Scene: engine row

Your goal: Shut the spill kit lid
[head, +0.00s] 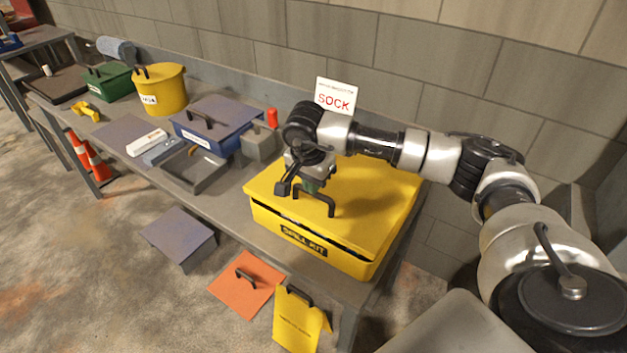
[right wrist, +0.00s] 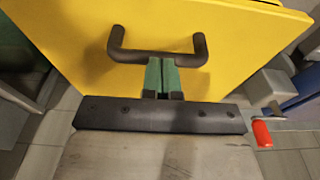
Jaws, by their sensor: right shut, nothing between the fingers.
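The spill kit is a yellow box (head: 303,242) with a dark name plate, near the right end of the bench. Its yellow lid (head: 380,195) lies over it, with a narrow dark gap showing along the front edge. The lid carries a dark bar handle (head: 315,199), which also shows in the right wrist view (right wrist: 158,57). My right gripper (head: 309,187) is shut and empty. Its green fingertips (right wrist: 162,68) are right by the handle bar; I cannot tell whether they touch it. My left gripper is out of view.
A red cylinder (head: 272,117), grey block (head: 259,143), blue box (head: 205,137) and grey tray (head: 195,187) stand left of the kit. A SOCK sign (head: 335,95) is behind it. An orange panel (head: 246,287) and a yellow piece (head: 299,322) are below the bench front.

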